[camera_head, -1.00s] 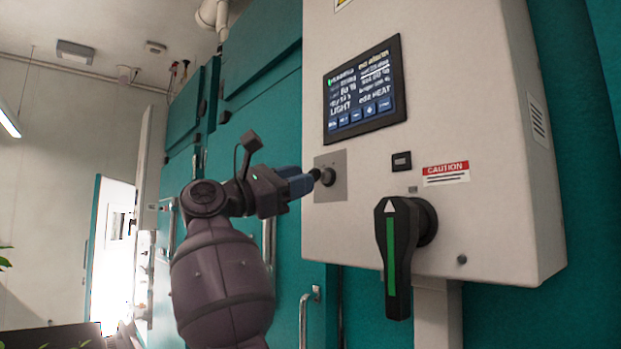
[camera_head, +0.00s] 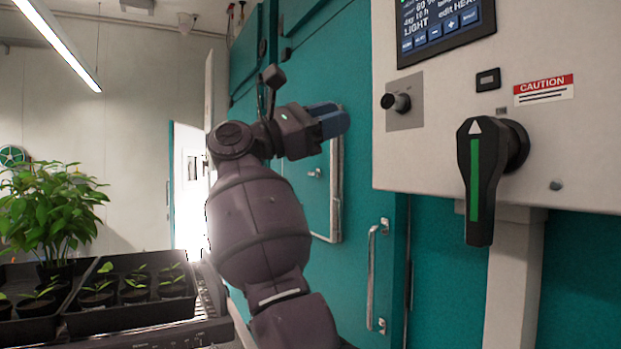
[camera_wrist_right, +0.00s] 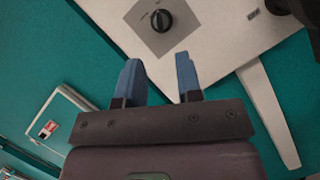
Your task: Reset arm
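My right arm rises through the middle of the head view, and its gripper (camera_head: 332,120) with blue fingers stands left of the control box, apart from it. In the right wrist view the two blue fingers of the same gripper (camera_wrist_right: 160,82) are spread with nothing between them. The black knob (camera_head: 397,102) sits on a grey plate on the box; it also shows in the right wrist view (camera_wrist_right: 161,20), beyond the fingertips and not touched. My left gripper is not in view.
The white control box (camera_head: 430,150) carries a screen (camera_head: 445,28) and a large black handle with a green stripe (camera_head: 478,180). Teal chamber doors with a metal handle (camera_head: 372,275) stand behind my arm. Black trays of seedlings (camera_head: 130,318) and a leafy plant (camera_head: 50,210) are at lower left.

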